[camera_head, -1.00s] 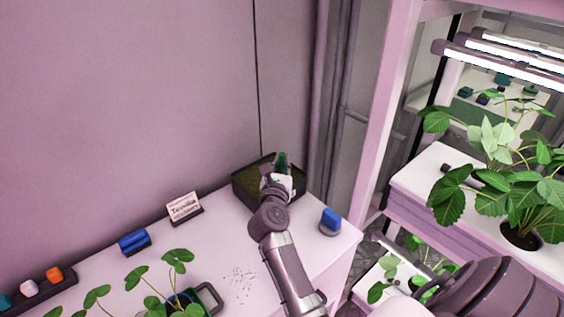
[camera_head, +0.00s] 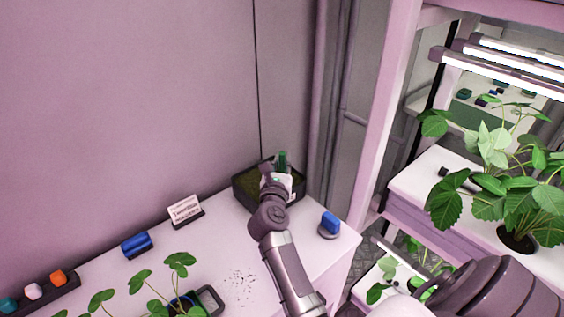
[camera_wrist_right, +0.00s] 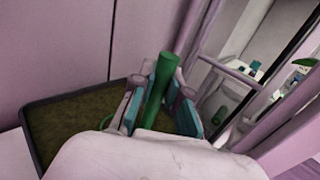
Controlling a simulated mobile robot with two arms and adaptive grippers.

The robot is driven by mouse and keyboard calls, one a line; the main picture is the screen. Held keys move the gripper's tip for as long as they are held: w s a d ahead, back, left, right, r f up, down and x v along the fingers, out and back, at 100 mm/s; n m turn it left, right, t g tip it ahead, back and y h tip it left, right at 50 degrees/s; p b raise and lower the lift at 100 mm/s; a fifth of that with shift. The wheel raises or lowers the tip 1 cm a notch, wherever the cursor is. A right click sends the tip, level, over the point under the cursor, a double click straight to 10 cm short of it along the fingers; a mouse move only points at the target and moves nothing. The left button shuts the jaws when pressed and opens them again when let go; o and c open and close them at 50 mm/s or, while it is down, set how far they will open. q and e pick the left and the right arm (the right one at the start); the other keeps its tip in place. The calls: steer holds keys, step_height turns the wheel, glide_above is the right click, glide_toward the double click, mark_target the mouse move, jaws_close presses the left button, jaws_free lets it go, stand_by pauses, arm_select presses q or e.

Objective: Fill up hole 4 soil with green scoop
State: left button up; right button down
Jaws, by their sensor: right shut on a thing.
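The green scoop (camera_wrist_right: 160,90) shows by its handle in the right wrist view, upright between the fingers of my right gripper (camera_wrist_right: 165,92). My right gripper (camera_head: 277,172) is shut on it over the right part of the dark soil box (camera_head: 243,197) in the head view. The scoop's green handle (camera_head: 283,160) sticks up above the gripper; its bowl is hidden. Brown soil (camera_wrist_right: 75,122) fills the box in the wrist view. A tray with a potted plant (camera_head: 210,298) is cut off at the bottom of the head view; no hole number is readable. My left gripper is not seen.
A blue object on a round base (camera_head: 329,224) stands right of the box, near the table edge. A sign card (camera_head: 185,209), a blue item (camera_head: 137,244) and a holder with coloured knobs (camera_head: 42,292) line the wall. Dark crumbs (camera_head: 240,285) lie on the table.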

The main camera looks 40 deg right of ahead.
steer(key=shift+r+p, duration=3.55)
steer(key=shift+r, duration=0.5)
steer(key=shift+f, duration=0.1)
